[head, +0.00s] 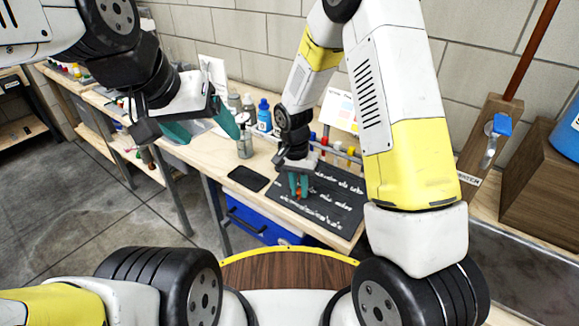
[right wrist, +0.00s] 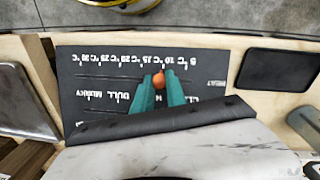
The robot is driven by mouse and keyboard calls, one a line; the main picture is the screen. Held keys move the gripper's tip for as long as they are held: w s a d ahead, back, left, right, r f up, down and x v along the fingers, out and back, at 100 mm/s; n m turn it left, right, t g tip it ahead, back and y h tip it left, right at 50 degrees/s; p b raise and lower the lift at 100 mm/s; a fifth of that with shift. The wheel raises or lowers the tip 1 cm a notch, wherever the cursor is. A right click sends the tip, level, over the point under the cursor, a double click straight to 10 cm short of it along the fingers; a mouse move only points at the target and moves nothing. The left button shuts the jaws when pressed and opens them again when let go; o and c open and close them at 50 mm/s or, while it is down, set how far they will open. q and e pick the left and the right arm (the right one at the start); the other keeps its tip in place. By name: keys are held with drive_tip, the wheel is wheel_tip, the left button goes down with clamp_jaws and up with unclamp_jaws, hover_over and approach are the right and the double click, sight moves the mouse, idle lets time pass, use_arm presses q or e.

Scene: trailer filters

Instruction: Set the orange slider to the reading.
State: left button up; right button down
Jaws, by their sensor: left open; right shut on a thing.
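The dark board (head: 335,213) with white lettering lies on the wooden bench. The right wrist view shows it (right wrist: 75,95) upside down, with a row of temperature marks from 5 to 30 °C. The orange slider (right wrist: 158,78) sits below that row in this view, around the 10 and 15 marks; the exact value is not clear. My right gripper (right wrist: 160,92) is shut on it, with teal fingertips at both sides. In the head view this gripper (head: 298,186) is over the board's left part. My left gripper (head: 203,126) is open and empty, raised left of the bench.
A black flat slab (head: 248,178) lies left of the board. Bottles, including a blue one (head: 264,115), stand behind it. A card with coloured patches (head: 341,110) stands at the back. A blue crate (head: 262,224) sits under the bench. A wooden block with a blue-handled tap (head: 497,128) stands right.

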sight(309, 202)
drive_tip(key=s+d, duration=0.2)
drive_tip(key=shift+d, duration=0.35)
drive_tip(key=c, duration=1.3)
unclamp_jaws()
drive_tip(key=shift+c, duration=0.2)
wheel_tip(309, 202, up, 8)
drive_tip(key=shift+w+a, duration=0.15)
drive_tip(key=shift+a, duration=0.2)
drive_tip(key=shift+f, duration=0.1)
